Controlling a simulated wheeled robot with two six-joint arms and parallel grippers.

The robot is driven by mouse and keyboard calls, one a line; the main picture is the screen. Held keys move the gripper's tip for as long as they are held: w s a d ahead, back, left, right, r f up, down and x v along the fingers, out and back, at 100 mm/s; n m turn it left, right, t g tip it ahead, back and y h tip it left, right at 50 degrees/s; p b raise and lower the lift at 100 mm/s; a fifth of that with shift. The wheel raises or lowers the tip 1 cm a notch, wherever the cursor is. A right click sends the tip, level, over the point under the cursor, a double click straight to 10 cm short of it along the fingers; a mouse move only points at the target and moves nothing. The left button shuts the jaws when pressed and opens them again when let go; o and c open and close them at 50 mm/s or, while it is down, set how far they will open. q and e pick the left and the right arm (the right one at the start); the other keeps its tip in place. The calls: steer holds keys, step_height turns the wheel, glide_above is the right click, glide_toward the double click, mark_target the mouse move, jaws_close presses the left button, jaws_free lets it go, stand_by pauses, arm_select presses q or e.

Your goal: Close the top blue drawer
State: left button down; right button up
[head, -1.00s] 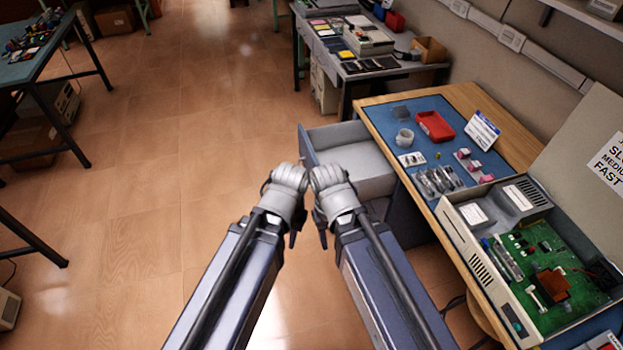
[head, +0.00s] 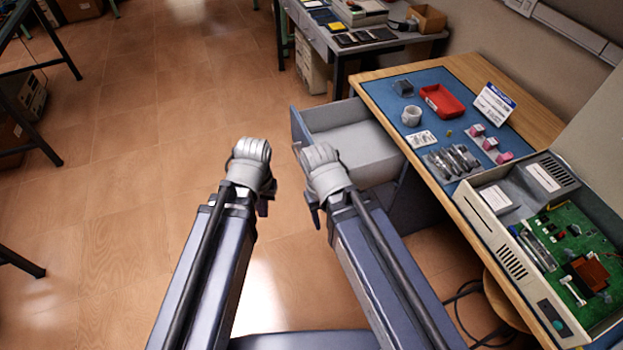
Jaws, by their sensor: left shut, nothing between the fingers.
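The top blue drawer (head: 296,125) stands pulled out to the left from under the workbench. Its thin blue front faces left and its pale grey inside is open to view and looks empty. My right gripper (head: 320,154) is shut and empty, overlapping the near end of the drawer front in the head view; I cannot tell whether it touches. My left gripper (head: 251,150) is shut and empty, over the floor to the left of the drawer front, with a gap between it and the drawer.

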arm_select(q)
steer(key=w+f+n+t+h+b, duration=0.2)
steer(key=w+f+t+b, duration=0.1)
steer(key=w+f+b, duration=0.65)
steer(key=w+d+r+n+t+h, duration=0.2)
steer(key=w+d+r+t+h, duration=0.15)
steer(key=w+d, duration=0.3)
steer(key=w+d+f+b, duration=0.5)
steer(key=d+f+b, duration=0.2)
steer(key=f+b, duration=0.1)
steer(key=shift+w+d+y, duration=0.35)
steer(key=shift+w+y, duration=0.05)
steer(key=shift+y, duration=0.05)
steer(key=shift+w+g, duration=0.15)
steer(key=shift+g, duration=0.1)
